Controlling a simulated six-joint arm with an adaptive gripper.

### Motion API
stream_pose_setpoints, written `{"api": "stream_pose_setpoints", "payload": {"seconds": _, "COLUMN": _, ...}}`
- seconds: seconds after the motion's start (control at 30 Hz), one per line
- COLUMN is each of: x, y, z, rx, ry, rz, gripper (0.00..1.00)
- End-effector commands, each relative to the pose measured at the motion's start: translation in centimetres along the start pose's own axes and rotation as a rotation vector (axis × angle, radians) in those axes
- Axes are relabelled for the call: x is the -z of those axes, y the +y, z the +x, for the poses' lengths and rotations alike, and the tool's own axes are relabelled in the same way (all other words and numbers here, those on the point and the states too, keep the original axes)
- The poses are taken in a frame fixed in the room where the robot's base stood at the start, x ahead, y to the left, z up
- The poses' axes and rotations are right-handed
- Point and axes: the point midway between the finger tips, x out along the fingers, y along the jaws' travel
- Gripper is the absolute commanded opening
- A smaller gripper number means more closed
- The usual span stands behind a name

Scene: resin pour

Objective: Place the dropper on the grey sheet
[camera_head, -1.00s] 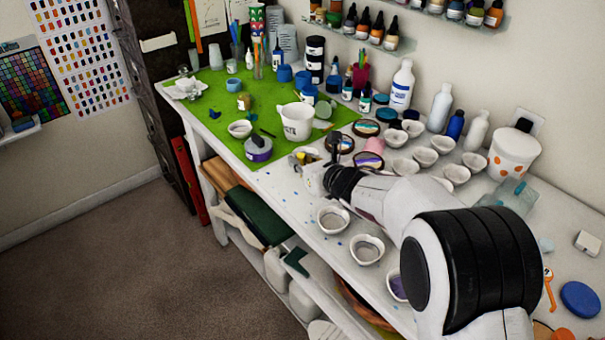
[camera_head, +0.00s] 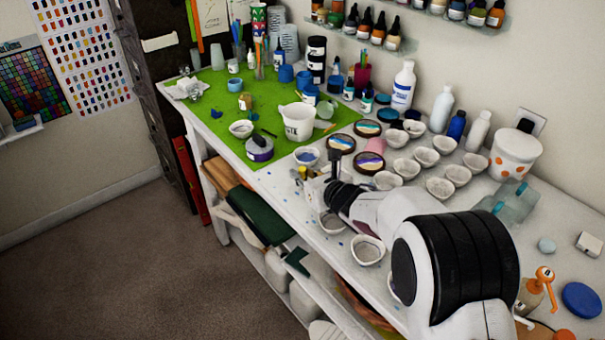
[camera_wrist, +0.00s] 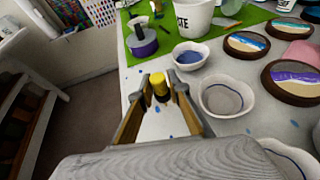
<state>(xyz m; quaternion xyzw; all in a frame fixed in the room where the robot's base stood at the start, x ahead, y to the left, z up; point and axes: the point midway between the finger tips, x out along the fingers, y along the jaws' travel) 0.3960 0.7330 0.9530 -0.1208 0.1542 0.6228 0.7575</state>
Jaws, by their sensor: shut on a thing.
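My gripper (camera_wrist: 160,88) is shut on a small upright thing with a yellow top, which I take for the dropper (camera_wrist: 159,86). Only its yellow upper part shows clearly between the fingers; its lower part is hard to make out. In the head view my gripper (camera_head: 308,180) is over the white table's front edge area, just in front of a bowl with blue in it. The only sheet I see is bright green (camera_head: 215,108), not grey. It lies on the far left of the table and also shows at the top of the wrist view (camera_wrist: 258,17).
The blue-lined bowl (camera_wrist: 190,55) and an empty bowl (camera_wrist: 227,96) stand close to my gripper. On the green sheet are a purple-banded pot (camera_head: 259,149), a white bucket (camera_head: 297,121) and several cups. Round painted coasters (camera_head: 368,163) lie to the right. Bare green shows left of centre.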

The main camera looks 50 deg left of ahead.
Motion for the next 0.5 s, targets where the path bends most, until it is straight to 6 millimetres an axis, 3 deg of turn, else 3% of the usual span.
{"api": "stream_pose_setpoints", "payload": {"seconds": 0.37, "x": 0.25, "y": 0.01, "z": 0.1, "rx": -0.001, "ry": 0.0, "rz": 0.0, "gripper": 0.08}}
{"api": "stream_pose_setpoints", "payload": {"seconds": 0.47, "x": 0.25, "y": 0.01, "z": 0.11, "rx": -0.001, "ry": 0.0, "rz": -0.001, "gripper": 0.34}}
{"api": "stream_pose_setpoints", "payload": {"seconds": 0.5, "x": 0.25, "y": 0.01, "z": 0.11, "rx": -0.001, "ry": 0.0, "rz": -0.001, "gripper": 0.34}}
